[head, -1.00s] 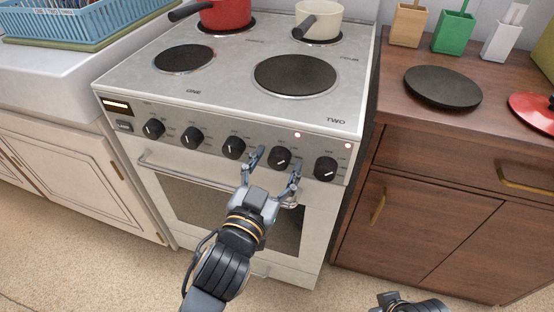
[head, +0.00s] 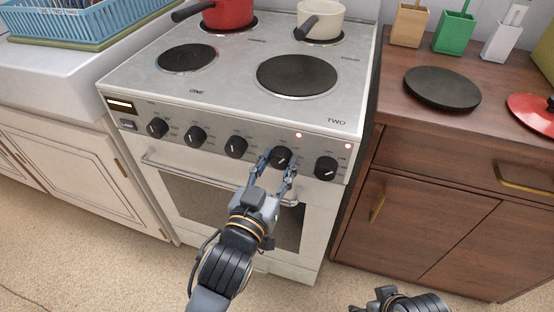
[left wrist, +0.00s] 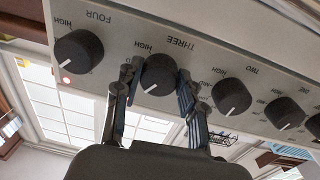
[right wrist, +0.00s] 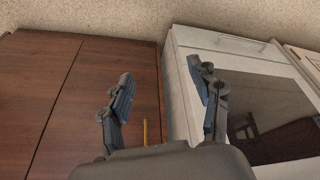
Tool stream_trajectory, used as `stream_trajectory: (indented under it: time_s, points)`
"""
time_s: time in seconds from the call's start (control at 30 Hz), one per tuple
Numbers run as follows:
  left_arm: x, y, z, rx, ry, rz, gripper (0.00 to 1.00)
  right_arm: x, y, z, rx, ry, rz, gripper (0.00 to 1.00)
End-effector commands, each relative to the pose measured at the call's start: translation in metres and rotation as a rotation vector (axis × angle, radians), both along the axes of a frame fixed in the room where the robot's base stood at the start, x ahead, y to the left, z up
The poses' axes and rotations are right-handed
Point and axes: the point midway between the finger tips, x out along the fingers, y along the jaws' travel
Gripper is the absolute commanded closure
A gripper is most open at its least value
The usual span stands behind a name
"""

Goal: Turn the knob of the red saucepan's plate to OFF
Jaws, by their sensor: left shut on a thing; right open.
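The red saucepan (head: 228,14) stands on the back left plate of the white stove. Black knobs run along the stove's sloping front panel. My left gripper (head: 278,163) has its fingers on either side of the fourth knob from the left (head: 280,154), closed on it. In the left wrist view this knob (left wrist: 159,73) is labelled THREE, and its white pointer line points down and left in that picture. Knob FOUR (left wrist: 78,52) is beside it, with its line also down and left. My right gripper (right wrist: 163,95) is open and empty, low before the brown cabinet and stove.
A cream saucepan (head: 320,20) stands on the back right plate. Two small lamps, one above the held knob (head: 298,134) and one by the rightmost knob (head: 348,146), are lit. A brown cabinet (head: 440,215) adjoins the stove on the right.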

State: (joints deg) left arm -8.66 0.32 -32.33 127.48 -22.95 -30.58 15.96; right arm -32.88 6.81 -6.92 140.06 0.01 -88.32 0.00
Motion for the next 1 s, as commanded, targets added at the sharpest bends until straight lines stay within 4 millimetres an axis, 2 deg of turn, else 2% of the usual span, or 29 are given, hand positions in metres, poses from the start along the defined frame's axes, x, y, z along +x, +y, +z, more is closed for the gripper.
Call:
stream_trajectory:
  time_s: [0.03, 0.27, 0.6, 0.8, 1.0]
  points:
    - [-0.001, 0.0, 0.002, -0.043, 0.018, 0.002, 0.92, 0.003, 0.001, -0.018, -0.002, 0.026, 0.0, 0.38]
    - [0.0, 0.0, 0.002, -0.222, 0.077, 0.003, 0.92, 0.01, 0.003, -0.077, -0.004, 0.057, 0.005, 0.38]
    - [-0.001, 0.0, 0.002, -0.434, 0.144, 0.002, 0.92, -0.003, 0.003, -0.156, -0.007, 0.099, 0.013, 0.38]
    - [0.0, -0.001, 0.001, -0.514, 0.168, 0.001, 0.92, -0.015, 0.001, -0.186, -0.009, 0.115, 0.016, 0.38]
    - [0.0, -0.001, 0.001, -0.556, 0.18, 0.0, 0.92, -0.023, 0.0, -0.201, -0.01, 0.122, 0.018, 0.38]
